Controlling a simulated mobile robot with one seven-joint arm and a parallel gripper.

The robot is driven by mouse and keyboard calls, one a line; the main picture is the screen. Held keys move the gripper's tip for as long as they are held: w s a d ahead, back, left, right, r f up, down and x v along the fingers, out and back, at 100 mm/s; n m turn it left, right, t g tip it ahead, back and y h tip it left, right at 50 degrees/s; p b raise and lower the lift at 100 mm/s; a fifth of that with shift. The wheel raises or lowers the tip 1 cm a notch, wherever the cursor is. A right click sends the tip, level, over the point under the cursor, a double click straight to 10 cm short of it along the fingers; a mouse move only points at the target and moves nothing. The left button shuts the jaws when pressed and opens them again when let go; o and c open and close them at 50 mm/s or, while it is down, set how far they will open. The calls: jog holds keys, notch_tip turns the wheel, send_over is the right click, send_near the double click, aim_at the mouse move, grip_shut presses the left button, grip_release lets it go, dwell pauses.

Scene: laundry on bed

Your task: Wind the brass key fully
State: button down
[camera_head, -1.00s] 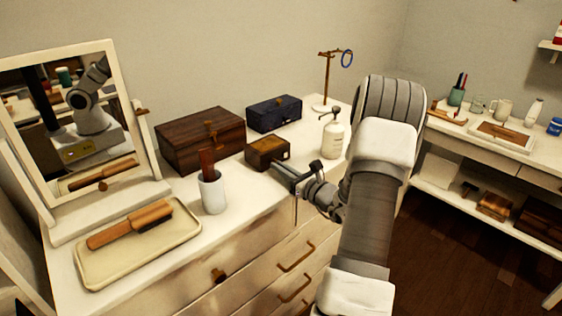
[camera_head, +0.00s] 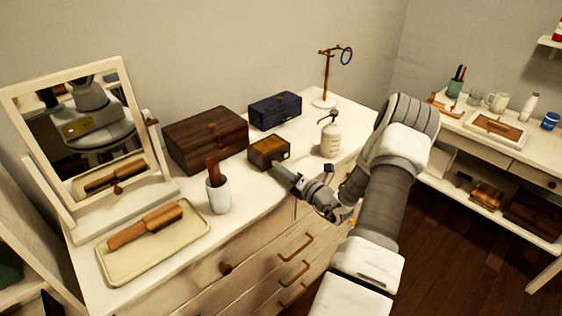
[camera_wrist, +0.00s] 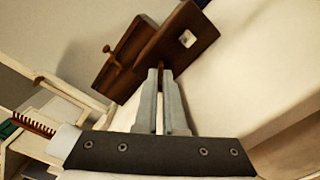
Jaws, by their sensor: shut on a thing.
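A small wooden box (camera_head: 268,151) stands on the dresser, with a pale square on the face by my gripper. It also shows in the wrist view (camera_wrist: 184,46), tilted in the picture. My gripper (camera_head: 284,172) is at the box's front. In the wrist view its two fingers (camera_wrist: 160,74) are nearly together and shut on a thin brown piece at the box face, which I take to be the brass key (camera_wrist: 161,67). The key is mostly hidden between the fingertips, so its turn angle cannot be read.
A larger dark wooden box (camera_head: 205,139) and a navy box (camera_head: 275,111) stand behind. A white pump bottle (camera_head: 330,138) is at right, a white cup (camera_head: 218,194) at left. A tray (camera_head: 185,245) with a brush and a mirror (camera_head: 85,130) are further left.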

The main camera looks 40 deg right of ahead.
jog(key=m+p, duration=0.3)
jog(key=m, duration=0.1)
jog(key=shift+r, duration=0.2)
jog(key=shift+m+p, duration=0.8)
jog(key=shift+m, duration=0.7)
jog(key=shift+f, duration=0.1)
jog(key=c, duration=1)
grip_release()
jog(key=s+d, duration=0.1)
jog(key=s, duration=1.6)
jog(key=shift+s, duration=0.2)
jog(key=shift+d, duration=0.1)
